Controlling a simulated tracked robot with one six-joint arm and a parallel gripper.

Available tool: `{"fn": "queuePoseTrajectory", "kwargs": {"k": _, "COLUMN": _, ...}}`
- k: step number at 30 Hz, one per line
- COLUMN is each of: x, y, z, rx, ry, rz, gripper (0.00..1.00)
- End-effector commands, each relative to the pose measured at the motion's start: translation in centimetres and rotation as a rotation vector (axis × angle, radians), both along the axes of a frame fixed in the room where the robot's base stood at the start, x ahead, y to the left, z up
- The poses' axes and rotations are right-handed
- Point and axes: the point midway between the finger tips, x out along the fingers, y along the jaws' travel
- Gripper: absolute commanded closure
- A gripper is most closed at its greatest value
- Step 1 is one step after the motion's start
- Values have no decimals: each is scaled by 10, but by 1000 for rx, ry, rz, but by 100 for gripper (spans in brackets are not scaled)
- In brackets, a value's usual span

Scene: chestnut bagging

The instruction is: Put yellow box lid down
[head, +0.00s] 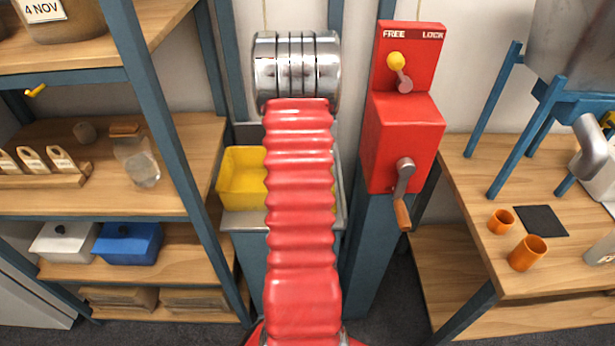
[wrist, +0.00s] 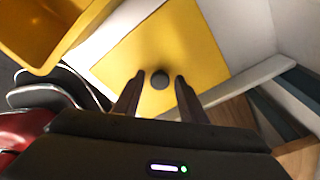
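The yellow box lid (wrist: 200,45) is a flat yellow square with a small dark round knob (wrist: 159,79) in the wrist view. It looks to lie flat inside a pale tray. My gripper (wrist: 158,77) is open, with one finger on each side of the knob and a gap showing on both sides. The open yellow box (wrist: 50,25) is beside the lid at the upper left. In the head view the yellow box (head: 238,180) sits in the grey tray (head: 240,221), partly behind my red arm. The lid and gripper are hidden there.
A red FREE/LOCK box (head: 405,140) with a crank stands right of my arm. A wooden shelf rack (head: 100,200) with white and blue lidded boxes is at the left. A bench (head: 480,200) with orange cups is at the right.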

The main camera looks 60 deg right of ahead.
Motion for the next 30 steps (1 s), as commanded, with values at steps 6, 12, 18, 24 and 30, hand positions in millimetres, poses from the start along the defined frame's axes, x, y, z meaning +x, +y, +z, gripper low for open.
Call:
{"fn": "queuePoseTrajectory", "kwargs": {"k": 6, "x": 0, "y": 0, "z": 0, "rx": 0, "ry": 0, "rz": 0, "gripper": 58}}
{"fn": "queuePoseTrajectory", "kwargs": {"k": 12, "x": 0, "y": 0, "z": 5, "rx": -1, "ry": -1, "rz": 0, "gripper": 58}}
{"fn": "queuePoseTrajectory", "kwargs": {"k": 18, "x": 4, "y": -2, "z": 26, "rx": -3, "ry": -1, "rz": 0, "gripper": 58}}
{"fn": "queuePoseTrajectory", "kwargs": {"k": 24, "x": 9, "y": -4, "z": 60, "rx": -4, "ry": -2, "rz": -1, "gripper": 58}}
{"fn": "queuePoseTrajectory", "kwargs": {"k": 30, "x": 13, "y": -5, "z": 93, "rx": -2, "ry": 0, "rz": -1, "gripper": 58}}
